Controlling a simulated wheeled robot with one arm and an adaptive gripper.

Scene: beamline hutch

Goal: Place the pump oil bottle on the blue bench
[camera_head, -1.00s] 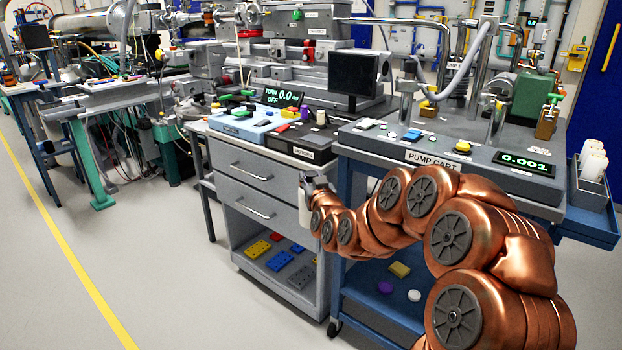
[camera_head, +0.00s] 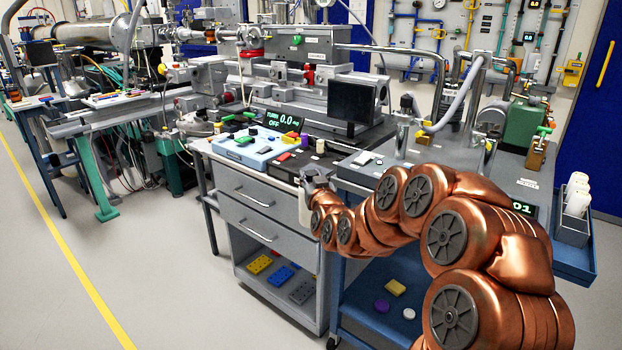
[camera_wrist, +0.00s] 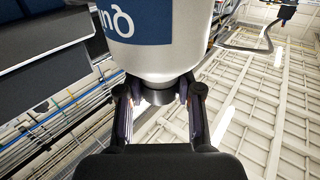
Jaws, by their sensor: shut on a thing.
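The pump oil bottle (camera_wrist: 160,50) is white with a blue label and fills the top of the wrist view. My gripper (camera_wrist: 158,97) is shut on its narrow, dark neck end. In the head view the bottle (camera_head: 304,208) is a small white shape beside my gripper (camera_head: 312,183), in front of the grey drawer cart; my arm partly hides it. A blue-framed bench (camera_head: 62,160) stands at the far left, well away from my gripper, with small items on its top.
The grey drawer cart (camera_head: 245,190) and the blue pump cart (camera_head: 380,328) stand close to my arm. A blue side tray (camera_head: 570,262) with white bottles is at the right. Free floor (camera_head: 150,270) lies at the left, with a yellow line (camera_head: 65,250).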

